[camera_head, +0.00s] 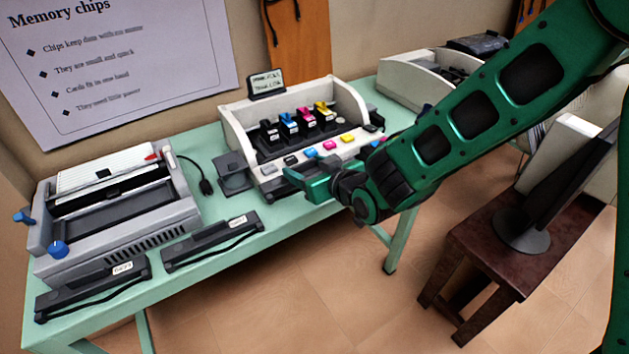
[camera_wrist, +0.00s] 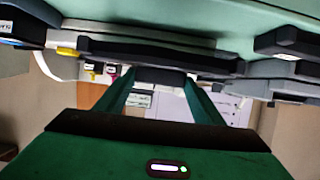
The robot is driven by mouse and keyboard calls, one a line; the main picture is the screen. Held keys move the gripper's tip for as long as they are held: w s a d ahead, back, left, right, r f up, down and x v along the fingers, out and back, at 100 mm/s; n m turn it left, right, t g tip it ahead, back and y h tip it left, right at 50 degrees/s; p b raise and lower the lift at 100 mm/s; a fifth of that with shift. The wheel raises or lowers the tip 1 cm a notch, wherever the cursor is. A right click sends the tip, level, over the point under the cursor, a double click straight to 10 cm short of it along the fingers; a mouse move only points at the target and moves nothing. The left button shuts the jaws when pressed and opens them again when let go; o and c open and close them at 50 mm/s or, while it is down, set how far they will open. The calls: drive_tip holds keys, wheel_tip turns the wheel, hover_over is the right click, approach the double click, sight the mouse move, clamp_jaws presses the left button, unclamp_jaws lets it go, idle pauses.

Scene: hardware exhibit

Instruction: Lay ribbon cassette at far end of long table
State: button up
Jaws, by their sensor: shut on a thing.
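My gripper (camera_head: 292,178) is at the front edge of the long mint-green table (camera_head: 195,268), in front of the ink-cartridge display, pointing left. In the wrist view its green fingers (camera_wrist: 160,88) are shut on a dark block, which seems to be part of a long black ribbon cassette (camera_wrist: 160,77) lying crosswise at the fingertips. Two more long black cassettes with white labels lie along the table's front edge, one at the near left (camera_head: 92,290) and one farther right (camera_head: 210,242).
A grey printer (camera_head: 120,215) with blue knobs fills the table's left part. The cream display (camera_head: 235,125) with coloured cartridges stands behind my gripper, beside a small dark stand (camera_head: 235,172). A pale machine (camera_head: 405,80) stands at the far right. A brown stool (camera_head: 480,250) holds a monitor.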

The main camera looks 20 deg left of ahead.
drive_tip(key=shift+w+d+f, duration=0.3)
drive_tip(key=shift+d+f, duration=0.05)
drive_tip(key=shift+d, duration=0.1)
drive_tip(key=shift+f, duration=1.95)
drive_tip(key=shift+f, duration=0.15)
drive_tip(key=o, duration=1.1)
